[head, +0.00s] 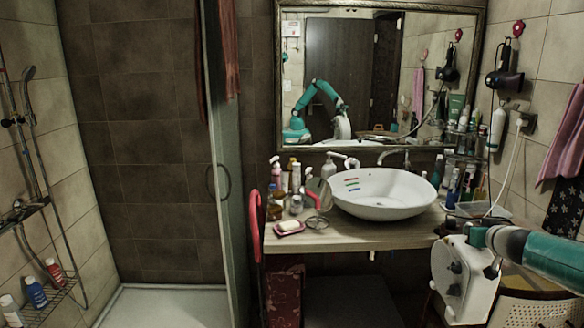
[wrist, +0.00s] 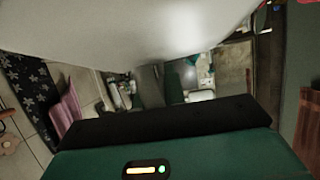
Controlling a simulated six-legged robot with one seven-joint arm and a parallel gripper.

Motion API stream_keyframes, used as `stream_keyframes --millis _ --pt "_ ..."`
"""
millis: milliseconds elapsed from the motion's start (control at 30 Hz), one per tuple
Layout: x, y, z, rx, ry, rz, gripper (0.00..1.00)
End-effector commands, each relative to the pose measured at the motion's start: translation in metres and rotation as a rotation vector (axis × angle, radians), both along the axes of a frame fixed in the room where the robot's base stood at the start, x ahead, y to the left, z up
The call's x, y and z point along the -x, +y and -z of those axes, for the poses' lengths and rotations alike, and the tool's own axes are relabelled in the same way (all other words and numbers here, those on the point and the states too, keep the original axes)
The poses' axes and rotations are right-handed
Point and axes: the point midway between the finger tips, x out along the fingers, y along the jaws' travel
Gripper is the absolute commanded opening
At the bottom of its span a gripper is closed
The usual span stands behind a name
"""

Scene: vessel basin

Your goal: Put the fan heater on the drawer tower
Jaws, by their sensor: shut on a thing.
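The fan heater (head: 460,282) is a white box with dark knobs on its face, at the lower right of the head view. My gripper (head: 487,250) is shut on its upper right part and holds it upright, in front of the counter's right end. In the wrist view the pale heater (wrist: 150,30) fills the top, very close to the camera; the fingertips are not clear there. I cannot tell whether this is the drawer tower.
The counter (head: 370,237) carries a white basin (head: 384,192), bottles and a soap dish (head: 289,228). A red chair (head: 256,235) and a glass shower door (head: 228,170) stand left.

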Motion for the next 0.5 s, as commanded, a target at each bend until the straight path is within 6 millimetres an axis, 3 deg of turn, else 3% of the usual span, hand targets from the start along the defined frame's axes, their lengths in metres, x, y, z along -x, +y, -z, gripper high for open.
stream_keyframes --millis 500 --pt "-0.009 0.019 0.045 0.003 -0.004 0.055 0.0"
